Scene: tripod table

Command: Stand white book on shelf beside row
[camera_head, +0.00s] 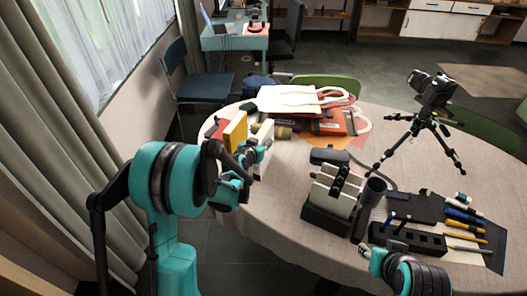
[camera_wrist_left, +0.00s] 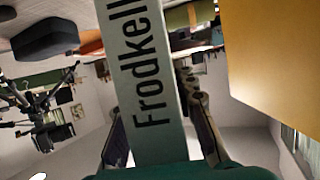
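The white book (camera_head: 266,135) stands upright at the table's left edge, just right of a yellow book (camera_head: 236,131). Its pale spine, lettered "Frodkell", faces the left wrist view (camera_wrist_left: 148,70). My left gripper (camera_head: 246,168) is at the near side of the white book, with one finger on each side of it, and appears shut on it. The yellow book (camera_wrist_left: 275,60) is close on the right in the wrist view, with a gap. A red book (camera_head: 214,128) is left of the yellow one. My right gripper (camera_head: 374,258) shows partly at the bottom; its fingers are unclear.
A green-brown cylinder (camera_head: 283,132) and a red bag (camera_head: 328,125) lie behind the books. A camera tripod (camera_head: 425,128) stands behind. The table's front-left is clear.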

